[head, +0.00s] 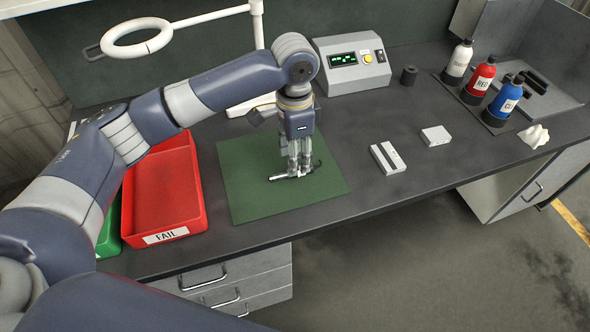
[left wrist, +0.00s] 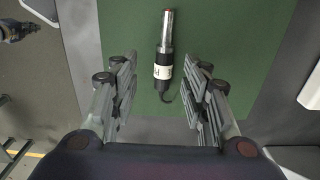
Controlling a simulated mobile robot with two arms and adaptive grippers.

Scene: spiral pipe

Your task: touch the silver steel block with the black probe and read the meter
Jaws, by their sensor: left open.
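The black probe (left wrist: 163,72) lies on the green mat, with a silver tip and a white label on its black handle. My left gripper (head: 300,171) points down over the mat at the probe. In the left wrist view its fingers (left wrist: 163,95) are apart, with the probe's handle end between them. The fingers hide part of the probe in the head view. A light silver block with a dark stripe (head: 387,157) and a smaller pale block (head: 436,135) lie right of the mat; I cannot tell which is steel. The meter (head: 351,64) has a lit green display, its digits too small to read.
A red FAIL tray (head: 168,237) stands left of the green mat (head: 250,207), beside a green tray (head: 108,235). A lamp stand rises behind the mat. A black cylinder (head: 409,75), several bottles and a crumpled white cloth (head: 534,136) are at right.

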